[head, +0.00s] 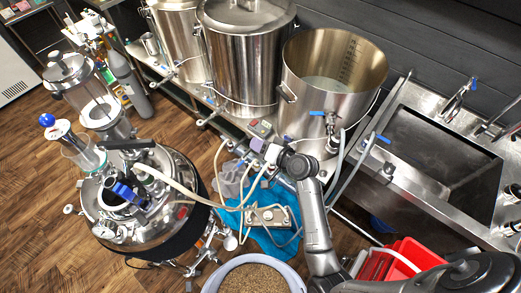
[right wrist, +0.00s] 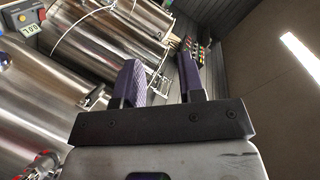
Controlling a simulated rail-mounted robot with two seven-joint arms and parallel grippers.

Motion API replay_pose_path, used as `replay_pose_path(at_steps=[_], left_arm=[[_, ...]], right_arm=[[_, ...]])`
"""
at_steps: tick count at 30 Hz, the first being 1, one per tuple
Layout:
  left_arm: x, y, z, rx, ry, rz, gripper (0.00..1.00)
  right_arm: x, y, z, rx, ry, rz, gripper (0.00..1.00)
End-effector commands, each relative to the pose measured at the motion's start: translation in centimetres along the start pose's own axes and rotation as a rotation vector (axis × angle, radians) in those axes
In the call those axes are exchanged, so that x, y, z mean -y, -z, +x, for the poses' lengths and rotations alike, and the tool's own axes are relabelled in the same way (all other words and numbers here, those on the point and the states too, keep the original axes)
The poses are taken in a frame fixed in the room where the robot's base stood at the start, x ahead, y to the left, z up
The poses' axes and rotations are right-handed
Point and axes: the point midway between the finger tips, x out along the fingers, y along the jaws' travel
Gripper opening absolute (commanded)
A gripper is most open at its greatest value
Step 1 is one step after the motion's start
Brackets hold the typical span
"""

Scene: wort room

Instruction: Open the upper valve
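A valve with a blue handle (head: 324,114) sits on the front wall of the open steel kettle (head: 318,95). A second blue handle (head: 381,137) shows lower right, by the sink's edge. I cannot tell for sure which one is the upper valve. My right gripper (head: 262,149) is in front of the open kettle's base, left of and below the kettle valve, and apart from both blue handles. In the right wrist view its two purple fingers (right wrist: 162,75) stand apart with nothing between them. No valve handle shows clearly there. My left gripper is not in view.
Two lidded steel kettles (head: 245,60) stand left of the open one. A small control box (head: 260,129) is close behind my right gripper. Hoses and a plate-like metal unit (head: 268,216) lie below. A sink (head: 440,165) is right, a round steel vessel (head: 150,200) left.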

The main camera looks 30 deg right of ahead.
Motion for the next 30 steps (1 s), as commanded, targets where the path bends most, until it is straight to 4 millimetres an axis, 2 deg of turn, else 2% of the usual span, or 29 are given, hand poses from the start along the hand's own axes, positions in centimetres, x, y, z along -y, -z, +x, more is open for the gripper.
replay_pose_path(at_steps=[9, 22, 25, 30], left_arm=[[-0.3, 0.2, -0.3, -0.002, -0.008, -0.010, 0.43], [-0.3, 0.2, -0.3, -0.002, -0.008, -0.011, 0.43], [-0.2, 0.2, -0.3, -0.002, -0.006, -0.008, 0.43], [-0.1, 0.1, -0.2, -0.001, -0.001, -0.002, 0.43]], right_arm=[[1.1, -1.3, -1.4, 0.133, -0.064, -0.134, 0.36], [1.3, -1.5, -1.7, 0.156, -0.077, -0.157, 0.36], [1.3, -1.5, -1.7, 0.155, -0.077, -0.157, 0.44], [1.7, -1.0, -1.4, 0.146, -0.069, -0.160, 0.45]])
